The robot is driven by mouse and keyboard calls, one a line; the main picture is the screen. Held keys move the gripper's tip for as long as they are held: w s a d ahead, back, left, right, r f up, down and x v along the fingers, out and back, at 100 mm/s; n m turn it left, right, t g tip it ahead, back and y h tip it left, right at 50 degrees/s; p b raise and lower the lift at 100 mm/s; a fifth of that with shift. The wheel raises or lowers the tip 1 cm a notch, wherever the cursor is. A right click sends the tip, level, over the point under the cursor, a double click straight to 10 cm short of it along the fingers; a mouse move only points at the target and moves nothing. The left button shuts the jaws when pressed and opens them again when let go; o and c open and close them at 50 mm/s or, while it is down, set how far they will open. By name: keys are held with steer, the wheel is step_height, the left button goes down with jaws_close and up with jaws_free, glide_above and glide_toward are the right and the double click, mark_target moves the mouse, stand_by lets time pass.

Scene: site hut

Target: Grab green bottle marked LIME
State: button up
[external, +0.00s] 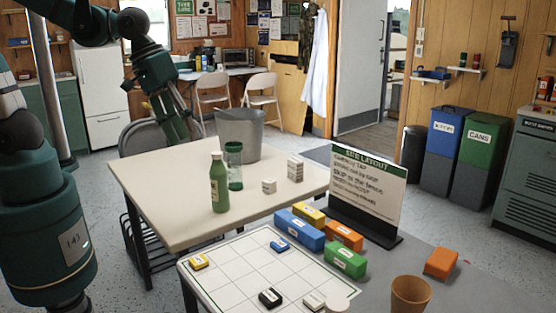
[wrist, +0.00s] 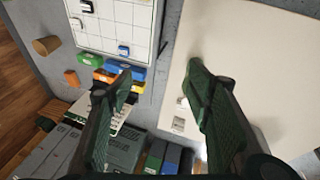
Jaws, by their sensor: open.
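A green bottle (external: 219,187) with a pale cap stands upright on the cream table (external: 160,190). The lettering on it is too small to read. A clear green-tinted container (external: 235,170) stands close behind it to the right. My gripper (external: 190,132) is above the far left part of this table, higher than the bottle and apart from it. In the wrist view my gripper (wrist: 158,75) has its two fingers spread wide with nothing between them. The bottle does not show in the wrist view.
A grey bucket (external: 240,135) stands behind the bottle. Small white boxes (external: 295,169) are to the right. A sign board (external: 368,190), coloured blocks (external: 344,260) and a gridded board (external: 235,265) are nearer the camera. The table's left part is clear.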

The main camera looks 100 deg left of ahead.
mark_target(217, 152)
steer(key=w+a+f+n+g+p, duration=0.1)
steer(key=a+f+n+p, duration=0.1)
steer(key=a+n, duration=0.2)
steer(key=w+a+f+n+g+h+p, duration=0.1)
steer(key=w+a+f+n+p, duration=0.1)
steer(key=a+f+n, duration=0.1)
steer(key=w+a+f+n+g+p, duration=0.1)
steer(key=a+f+n, duration=0.2)
steer(key=a+n, duration=0.2)
steer(key=shift+w+a+f+n+p, duration=0.2)
steer(key=shift+w+n+p, duration=0.2)
steer(key=shift+n, duration=0.2)
steer(key=shift+a+f+n+h, duration=0.3)
steer(key=shift+a+f+n, duration=0.05)
steer(key=shift+f+n, duration=0.1)
steer(key=shift+s+a+f, duration=0.1)
steer(key=shift+f, duration=0.1)
steer(key=shift+f, duration=0.1)
steer(key=shift+f, duration=1.15)
steer(key=shift+d+f, duration=0.1)
steer(key=shift+d, duration=0.1)
steer(key=shift+w+d+f+b, duration=0.1)
steer(key=shift+f+b, duration=0.05)
steer(key=shift+f, duration=0.7)
steer(key=shift+w+d+f+b, duration=0.1)
steer(key=shift+w+d+f, duration=0.05)
steer(key=shift+f, duration=0.65)
steer(key=shift+w+d+f+b, duration=0.1)
steer(key=shift+f+b, duration=0.05)
steer(key=shift+f, duration=0.7)
